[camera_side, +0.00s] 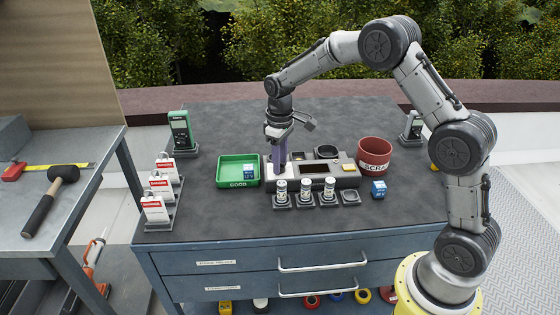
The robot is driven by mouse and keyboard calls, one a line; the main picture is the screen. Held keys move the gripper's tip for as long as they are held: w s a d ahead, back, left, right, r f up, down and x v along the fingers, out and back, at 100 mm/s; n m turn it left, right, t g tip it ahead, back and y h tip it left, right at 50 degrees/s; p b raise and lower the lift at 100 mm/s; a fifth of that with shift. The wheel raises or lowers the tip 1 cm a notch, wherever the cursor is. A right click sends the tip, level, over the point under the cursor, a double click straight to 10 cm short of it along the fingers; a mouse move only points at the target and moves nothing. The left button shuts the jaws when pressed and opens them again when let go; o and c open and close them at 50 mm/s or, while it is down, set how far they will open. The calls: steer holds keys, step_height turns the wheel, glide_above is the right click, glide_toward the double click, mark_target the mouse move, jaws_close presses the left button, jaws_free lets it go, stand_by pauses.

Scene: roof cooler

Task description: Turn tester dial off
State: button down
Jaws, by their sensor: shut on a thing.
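The tester (345,180) is a grey box with a dark display in the middle of the bench top. My gripper (279,163) points down at the tester's left end. Its purple-grey fingers are shut on the tester dial there. The fingers hide the dial, so its setting cannot be read.
A green GOOD tray (238,183) holding a blue-and-white block stands just left of the tester. A red SCRAP bin (374,155) stands to its right. Several white cylinders (305,192) stand in holders in front, with a blue block (378,189) beside them.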

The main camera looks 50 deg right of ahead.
steer(key=shift+r, duration=0.1)
steer(key=c, duration=0.5)
jaws_free()
step_height(320, 180, up, 14)
steer(key=shift+f, duration=0.15)
stand_by(0.3)
